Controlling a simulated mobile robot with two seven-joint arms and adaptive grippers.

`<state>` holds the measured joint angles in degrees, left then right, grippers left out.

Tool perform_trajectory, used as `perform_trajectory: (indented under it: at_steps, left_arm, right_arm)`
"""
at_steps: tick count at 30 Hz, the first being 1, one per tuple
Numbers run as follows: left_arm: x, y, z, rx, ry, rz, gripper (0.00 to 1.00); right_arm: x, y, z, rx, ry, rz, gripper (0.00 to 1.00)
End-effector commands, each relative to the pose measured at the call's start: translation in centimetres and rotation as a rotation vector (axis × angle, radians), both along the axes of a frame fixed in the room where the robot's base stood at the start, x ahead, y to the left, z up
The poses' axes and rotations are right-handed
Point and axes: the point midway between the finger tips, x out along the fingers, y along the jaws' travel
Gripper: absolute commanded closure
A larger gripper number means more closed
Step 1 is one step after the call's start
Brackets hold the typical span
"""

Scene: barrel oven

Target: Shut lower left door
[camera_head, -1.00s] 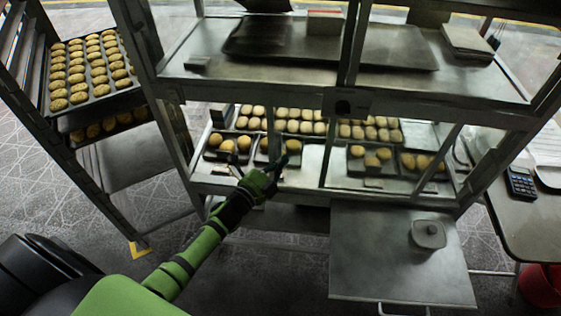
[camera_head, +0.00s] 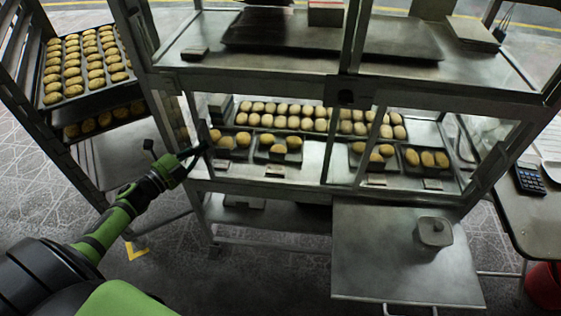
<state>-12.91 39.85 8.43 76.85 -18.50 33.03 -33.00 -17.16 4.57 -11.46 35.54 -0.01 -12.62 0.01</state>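The metal and glass cabinet (camera_head: 345,97) has a lower level with buns on trays behind its front. The lower left opening (camera_head: 310,160) lies between the left post and a slanted upright bar (camera_head: 328,148). I cannot clearly tell the glass of the lower left door or how far it stands open. My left gripper (camera_head: 178,150) is at the left post of the cabinet, its two fingers spread apart and empty. One finger points right, toward the left edge of the lower opening; I cannot tell if it touches. My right gripper is not in view.
A rack with trays of buns (camera_head: 90,70) stands to the left. A metal shelf (camera_head: 400,275) with a lidded container (camera_head: 433,232) sticks out below the cabinet. A table with a calculator (camera_head: 529,179) is at the right. Tiled floor is open at lower left.

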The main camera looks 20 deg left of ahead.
Motion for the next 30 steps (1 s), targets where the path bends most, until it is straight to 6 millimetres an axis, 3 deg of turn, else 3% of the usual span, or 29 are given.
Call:
perform_trajectory:
  at_steps: [1, 4, 12, 30]
  left_arm:
    - [-0.4, 1.8, -0.5, 0.007, 0.002, 0.008, 1.0]
    - [-1.1, 4.0, -0.4, 0.006, 0.001, 0.007, 1.0]
    - [-2.3, 7.6, -0.2, 0.002, 0.001, 0.006, 1.0]
    - [-2.6, 8.3, -0.1, 0.0, 0.002, 0.005, 1.0]
  right_arm:
    - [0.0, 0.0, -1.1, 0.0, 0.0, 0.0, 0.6]
    - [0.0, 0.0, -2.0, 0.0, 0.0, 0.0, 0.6]
    - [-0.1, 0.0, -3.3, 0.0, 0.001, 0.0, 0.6]
    - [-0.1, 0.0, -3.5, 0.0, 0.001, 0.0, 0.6]
